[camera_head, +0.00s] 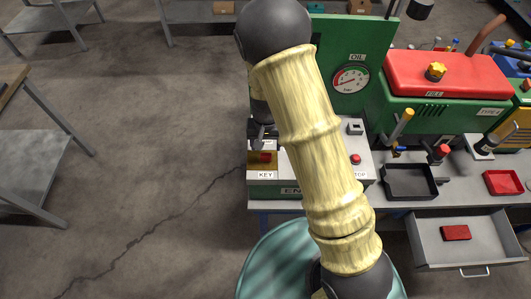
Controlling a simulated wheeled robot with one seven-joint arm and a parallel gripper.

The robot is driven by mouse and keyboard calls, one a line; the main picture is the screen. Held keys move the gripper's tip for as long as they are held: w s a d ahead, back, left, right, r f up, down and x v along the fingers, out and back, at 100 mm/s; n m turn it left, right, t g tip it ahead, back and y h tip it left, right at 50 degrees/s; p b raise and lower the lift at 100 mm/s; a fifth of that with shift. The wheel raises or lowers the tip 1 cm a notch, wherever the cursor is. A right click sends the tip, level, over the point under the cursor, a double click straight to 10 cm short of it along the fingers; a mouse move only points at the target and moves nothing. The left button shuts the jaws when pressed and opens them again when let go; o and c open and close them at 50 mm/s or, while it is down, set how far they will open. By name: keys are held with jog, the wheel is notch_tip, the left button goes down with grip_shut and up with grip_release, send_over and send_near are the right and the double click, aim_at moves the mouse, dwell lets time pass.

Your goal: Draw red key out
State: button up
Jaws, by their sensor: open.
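The red key (265,157) is a small red piece on a brown patch above the KEY label, at the left end of the grey control panel (290,175). My gripper (261,143) is dark and small in view, just above and behind the red key. It is open and appears empty. Whether its fingers touch the key or stand apart from it cannot be told. My arm, in a cream sleeve, crosses the panel's middle and hides part of it.
A red button (355,159) is on the panel's right. A green board with an oil gauge (350,79) stands behind. A green tank with a red lid (445,74), a black tray (410,181) and an open drawer (475,235) holding a red block (456,233) are at right.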

aim_at(266, 154)
notch_tip(266, 154, down, 6)
jog(key=shift+f+p, duration=0.2)
jog(key=shift+p, duration=0.25)
jog(key=c, duration=1.1)
jog(key=shift+o, duration=0.2)
jog(key=shift+r+p, duration=0.9)
jog(key=shift+r, duration=0.25)
jog(key=shift+r+p, duration=1.6)
jog(key=shift+r, duration=0.55)
